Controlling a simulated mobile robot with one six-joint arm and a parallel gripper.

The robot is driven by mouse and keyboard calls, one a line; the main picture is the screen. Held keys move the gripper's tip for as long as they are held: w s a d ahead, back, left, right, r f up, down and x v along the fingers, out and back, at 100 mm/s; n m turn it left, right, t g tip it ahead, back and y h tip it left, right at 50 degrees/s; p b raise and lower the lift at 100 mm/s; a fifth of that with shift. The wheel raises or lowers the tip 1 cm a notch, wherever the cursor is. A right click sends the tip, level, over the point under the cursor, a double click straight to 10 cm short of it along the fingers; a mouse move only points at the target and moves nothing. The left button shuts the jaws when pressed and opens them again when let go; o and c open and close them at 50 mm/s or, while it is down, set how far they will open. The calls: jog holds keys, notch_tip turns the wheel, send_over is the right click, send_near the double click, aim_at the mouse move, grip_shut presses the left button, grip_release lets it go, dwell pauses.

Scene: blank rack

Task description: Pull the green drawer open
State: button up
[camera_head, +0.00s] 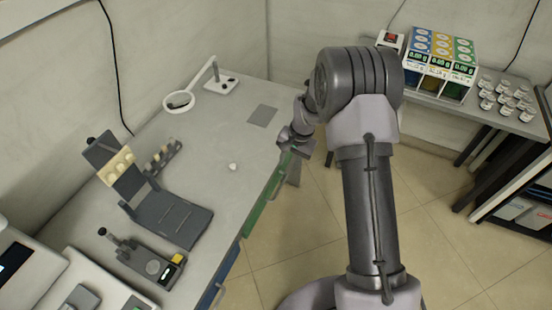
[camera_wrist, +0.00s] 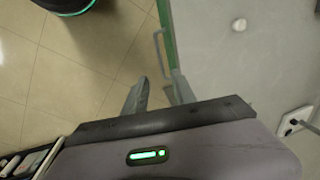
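The green drawer (camera_head: 262,203) is a long green front under the right edge of the grey worktop. It appears shut. In the wrist view its green front (camera_wrist: 165,20) runs down from the top, with a thin pale handle (camera_wrist: 157,48) along its left side. My gripper (camera_wrist: 159,77) is open and empty, its two fingers apart near the lower end of the handle. I cannot tell whether a finger touches the handle or drawer. In the head view my gripper (camera_head: 292,165) is at the far end of the green front, partly hidden by my wrist.
A blue drawer (camera_head: 218,282) is nearer along the same edge. The worktop (camera_head: 225,195) holds a ring magnifier (camera_head: 180,101), a dark stand (camera_head: 170,215) and a small white piece (camera_head: 233,167). A side table with coloured boxes (camera_head: 440,50) stands at the back right. Tiled floor (camera_head: 300,235) is open beside the drawers.

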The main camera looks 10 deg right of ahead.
aim_at(278, 191)
jog(key=a+f+b, duration=0.1)
jog(key=f, duration=0.4)
jog(key=a+f+b, duration=0.1)
jog(key=f+b, duration=0.1)
jog(key=f, duration=0.4)
jog(key=w+a+f+b, duration=0.1)
jog(key=f, duration=0.5)
jog(key=shift+f+b, duration=0.1)
jog(key=shift+b, duration=0.25)
grip_shut()
dwell(0.4)
